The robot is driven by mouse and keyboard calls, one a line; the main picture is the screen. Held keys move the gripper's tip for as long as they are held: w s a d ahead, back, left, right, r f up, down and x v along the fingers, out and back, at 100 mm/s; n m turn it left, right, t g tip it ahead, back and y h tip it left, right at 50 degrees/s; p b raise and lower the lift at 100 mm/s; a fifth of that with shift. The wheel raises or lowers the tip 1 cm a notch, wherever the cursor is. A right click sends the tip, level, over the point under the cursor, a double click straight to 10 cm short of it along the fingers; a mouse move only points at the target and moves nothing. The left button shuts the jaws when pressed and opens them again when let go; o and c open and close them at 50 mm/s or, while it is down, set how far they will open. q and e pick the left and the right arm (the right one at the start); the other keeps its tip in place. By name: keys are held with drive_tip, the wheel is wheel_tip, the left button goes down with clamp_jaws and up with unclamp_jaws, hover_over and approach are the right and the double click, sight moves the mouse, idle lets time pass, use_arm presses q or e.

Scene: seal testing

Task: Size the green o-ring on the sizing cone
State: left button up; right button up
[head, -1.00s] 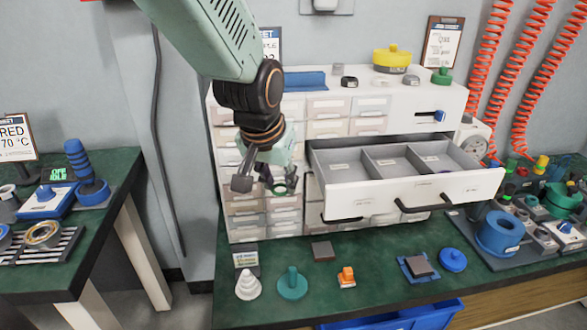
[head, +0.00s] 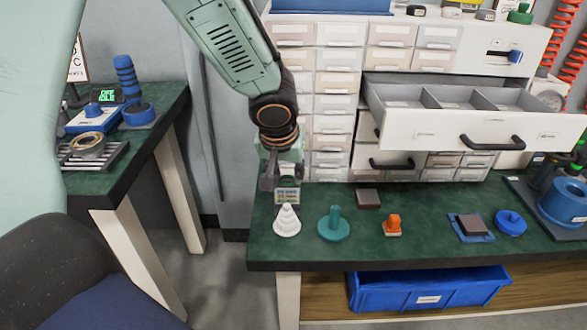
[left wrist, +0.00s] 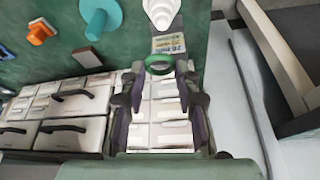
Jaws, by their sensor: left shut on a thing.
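The green o-ring (left wrist: 158,73) is held between the fingertips of my left gripper (left wrist: 160,80) in the left wrist view. The white stepped sizing cone (head: 287,222) stands upright near the front left of the green bench. It also shows at the top of the left wrist view (left wrist: 162,12), beyond the ring and apart from it in that picture. In the head view my left gripper (head: 281,186) hangs just above and behind the cone; the ring cannot be made out there. My right gripper is not in view.
A small label card (head: 288,195) stands behind the cone. A teal peg on a round base (head: 333,228) and an orange piece (head: 393,225) stand to its right. The drawer cabinet (head: 308,175) rises behind, with a divided drawer (head: 430,128) pulled open.

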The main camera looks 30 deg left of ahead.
sight(287, 205)
use_arm(q)
drive_tip(key=shift+a+f+n+b, duration=0.2)
drive_tip(key=shift+f+b, duration=0.1)
drive_tip(key=shift+f, duration=0.25)
drive_tip(key=shift+a+f+n+b, duration=0.1)
drive_tip(key=shift+f+n+b, duration=0.15)
drive_tip(key=shift+f, duration=0.25)
wheel_tip(287, 205, down, 2)
drive_tip(key=shift+w+d+f+b, duration=0.1)
drive_tip(key=shift+w+b, duration=0.05)
drive_tip(key=shift+b, duration=0.65)
drive_tip(key=shift+f, duration=0.4)
drive_tip(key=shift+f+b, duration=1.9)
drive_tip(key=shift+b, duration=0.7)
drive_tip(key=shift+o, duration=1.3)
drive_tip(key=o, duration=0.5)
